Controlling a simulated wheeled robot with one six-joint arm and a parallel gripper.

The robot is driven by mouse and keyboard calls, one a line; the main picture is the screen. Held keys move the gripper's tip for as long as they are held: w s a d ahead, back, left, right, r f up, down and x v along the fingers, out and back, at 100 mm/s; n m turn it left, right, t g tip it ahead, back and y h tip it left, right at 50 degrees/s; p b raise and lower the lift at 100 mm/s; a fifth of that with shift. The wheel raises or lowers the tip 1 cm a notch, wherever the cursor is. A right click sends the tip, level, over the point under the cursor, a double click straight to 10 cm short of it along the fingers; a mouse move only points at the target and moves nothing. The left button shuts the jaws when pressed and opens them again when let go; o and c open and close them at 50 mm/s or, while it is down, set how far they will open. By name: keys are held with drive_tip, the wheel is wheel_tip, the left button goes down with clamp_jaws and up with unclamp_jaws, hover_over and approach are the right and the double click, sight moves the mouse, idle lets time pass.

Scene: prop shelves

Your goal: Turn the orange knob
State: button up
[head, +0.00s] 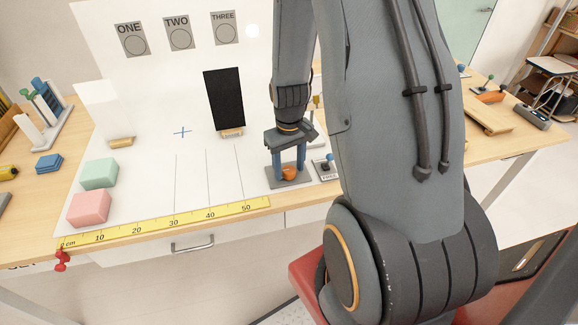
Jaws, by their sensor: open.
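The orange knob (289,174) sits on a small grey base plate (273,183) on the table, near the right end of the yellow ruler. My gripper (289,165) points down over the knob, with one blue finger at its left and the other at its right. The jaws are open. The fingertips come down to about the knob's height; I cannot tell whether they touch it. The knob's upper part is partly hidden by the gripper.
A small grey switch box (327,168) stands close to the right of the plate. A black panel (224,100) stands upright behind. Green (99,173) and pink (89,208) blocks lie at the left. The white sheet (150,190) between is mostly clear. My arm hides the right middle.

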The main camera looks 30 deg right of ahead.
drive_tip(key=c, duration=1)
drive_tip(key=shift+c, duration=0.2)
drive_tip(key=shift+m, duration=0.3)
drive_tip(key=m, duration=0.9)
drive_tip(key=shift+w, duration=0.1)
drive_tip(key=m, duration=0.4)
drive_tip(key=shift+r, duration=0.1)
drive_tip(key=m, duration=0.5)
drive_tip(key=shift+m, duration=0.3)
